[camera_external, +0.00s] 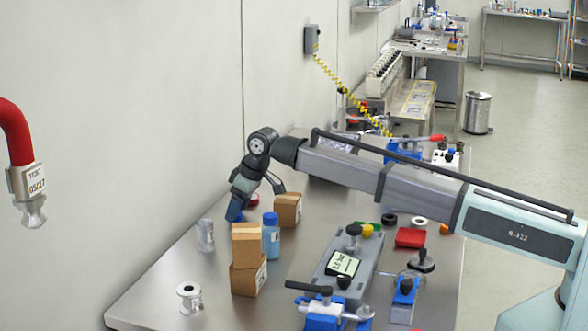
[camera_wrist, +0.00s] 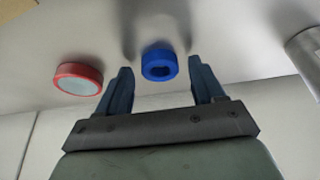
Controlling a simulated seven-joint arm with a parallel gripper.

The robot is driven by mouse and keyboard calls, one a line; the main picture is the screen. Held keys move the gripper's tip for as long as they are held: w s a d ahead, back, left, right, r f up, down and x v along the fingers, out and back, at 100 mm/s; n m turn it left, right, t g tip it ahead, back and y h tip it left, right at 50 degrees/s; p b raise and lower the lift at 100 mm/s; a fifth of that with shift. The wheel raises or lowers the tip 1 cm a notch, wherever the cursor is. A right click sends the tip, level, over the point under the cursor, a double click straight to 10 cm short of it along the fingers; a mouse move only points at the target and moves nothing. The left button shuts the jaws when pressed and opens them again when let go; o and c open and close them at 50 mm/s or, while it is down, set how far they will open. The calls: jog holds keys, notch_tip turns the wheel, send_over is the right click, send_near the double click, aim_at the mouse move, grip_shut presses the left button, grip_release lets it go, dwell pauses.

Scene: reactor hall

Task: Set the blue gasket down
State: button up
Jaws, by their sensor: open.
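My gripper (camera_wrist: 160,72) is open, with one finger on each side of the ring. A gap shows between the gasket and each finger. In the external view my gripper (camera_external: 257,203) points down low over the far left part of the table. I cannot make out the gasket for sure in that view.
A red-rimmed round piece (camera_wrist: 78,78) lies left of the gasket in the wrist view; a metal cylinder (camera_wrist: 306,58) is at right. Stacked cardboard boxes (camera_external: 246,262), a blue bottle (camera_external: 271,236) and another box (camera_external: 288,211) stand near my gripper.

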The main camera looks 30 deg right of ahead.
jog(key=v, duration=1.2)
jog(key=shift+w, duration=0.1)
